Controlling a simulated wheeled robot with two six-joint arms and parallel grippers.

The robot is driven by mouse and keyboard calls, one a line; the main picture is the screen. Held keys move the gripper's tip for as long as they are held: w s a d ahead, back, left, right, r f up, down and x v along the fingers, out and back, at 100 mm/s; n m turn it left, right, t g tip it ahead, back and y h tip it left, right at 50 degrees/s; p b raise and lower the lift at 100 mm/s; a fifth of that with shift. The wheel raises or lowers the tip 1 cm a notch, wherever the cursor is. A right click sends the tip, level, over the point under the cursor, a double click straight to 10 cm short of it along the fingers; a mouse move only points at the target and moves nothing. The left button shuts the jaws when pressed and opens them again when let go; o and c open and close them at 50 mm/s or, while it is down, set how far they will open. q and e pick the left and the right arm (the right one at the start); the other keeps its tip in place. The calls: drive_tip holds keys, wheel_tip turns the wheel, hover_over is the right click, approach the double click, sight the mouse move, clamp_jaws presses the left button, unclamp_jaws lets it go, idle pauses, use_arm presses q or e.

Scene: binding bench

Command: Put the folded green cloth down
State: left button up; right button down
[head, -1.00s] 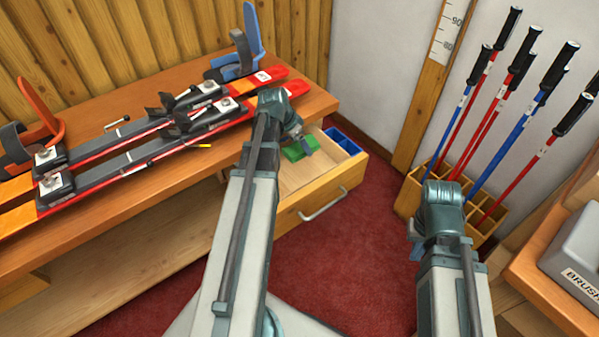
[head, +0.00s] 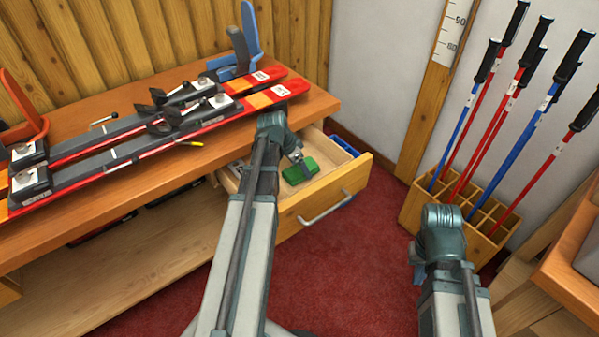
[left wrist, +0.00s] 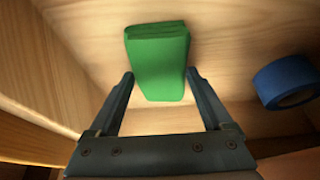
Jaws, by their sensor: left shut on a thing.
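The folded green cloth (head: 300,172) is a small thick block inside the open wooden drawer (head: 322,203). In the left wrist view the cloth (left wrist: 158,62) sits between the two fingers of my left gripper (left wrist: 160,77), which is shut on it. The drawer's pale wooden floor shows behind the cloth; I cannot tell whether they touch. In the head view my left arm hides part of the drawer and most of the left gripper (head: 297,160). My right gripper (head: 418,272) hangs over the red floor, apart from everything, its fingers mostly hidden.
A blue roll (left wrist: 287,82) lies in the drawer right of the cloth in the left wrist view. Red skis (head: 215,112) lie on the bench top (head: 110,192) above. Ski poles stand in a wooden rack (head: 487,212) at right. Red floor between is clear.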

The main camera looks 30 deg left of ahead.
use_arm(q)
drive_tip(key=shift+f, duration=0.15)
drive_tip(key=o, duration=1.1)
drive_tip(key=p+v, duration=1.1)
drive_tip(key=v, duration=0.1)
drive_tip(key=shift+r, duration=0.25)
